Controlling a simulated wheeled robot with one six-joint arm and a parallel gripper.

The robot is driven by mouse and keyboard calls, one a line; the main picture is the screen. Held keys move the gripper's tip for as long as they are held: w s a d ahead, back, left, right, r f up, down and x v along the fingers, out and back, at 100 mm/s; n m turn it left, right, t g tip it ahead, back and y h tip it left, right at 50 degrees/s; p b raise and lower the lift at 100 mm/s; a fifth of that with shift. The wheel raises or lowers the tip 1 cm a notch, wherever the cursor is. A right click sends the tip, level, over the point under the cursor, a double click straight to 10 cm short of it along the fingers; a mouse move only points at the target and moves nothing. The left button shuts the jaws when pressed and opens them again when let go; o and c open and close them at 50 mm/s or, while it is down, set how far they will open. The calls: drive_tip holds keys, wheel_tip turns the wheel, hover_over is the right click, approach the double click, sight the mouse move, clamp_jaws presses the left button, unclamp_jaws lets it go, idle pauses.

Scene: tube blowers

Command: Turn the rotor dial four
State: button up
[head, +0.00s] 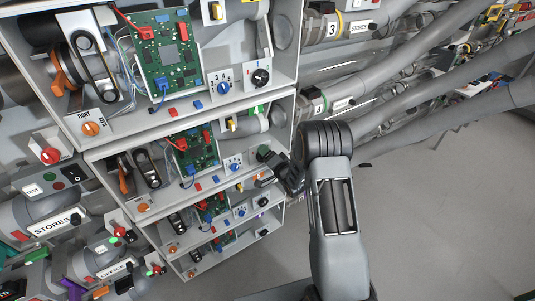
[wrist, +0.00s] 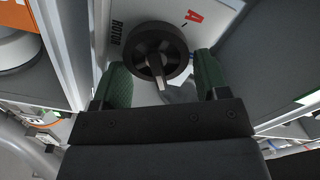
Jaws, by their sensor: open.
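A black round rotor dial (wrist: 157,52) with a grey bar handle sits on a pale panel in the wrist view. "ROTOR" is printed to its left and a red "A" to its upper right. No number shows beside it in that view. My gripper (wrist: 162,66) is open, with one green finger on each side of the dial. I cannot tell whether either finger touches it. In the head view, my gripper (head: 267,163) is at the right end of the second bay from the top, and it largely hides the dial there.
Similar black dials show in the top bay (head: 261,77), the third bay (head: 262,201) and the bottom bay (head: 263,232). A blue dial (head: 234,163) and a green circuit board (head: 195,152) are left of my gripper. Grey tubes (head: 420,65) run at upper right. Floor is clear at right.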

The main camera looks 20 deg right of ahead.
drive_tip(key=shift+w, duration=0.15)
drive_tip(key=c, duration=0.6)
drive_tip(key=shift+c, duration=0.2)
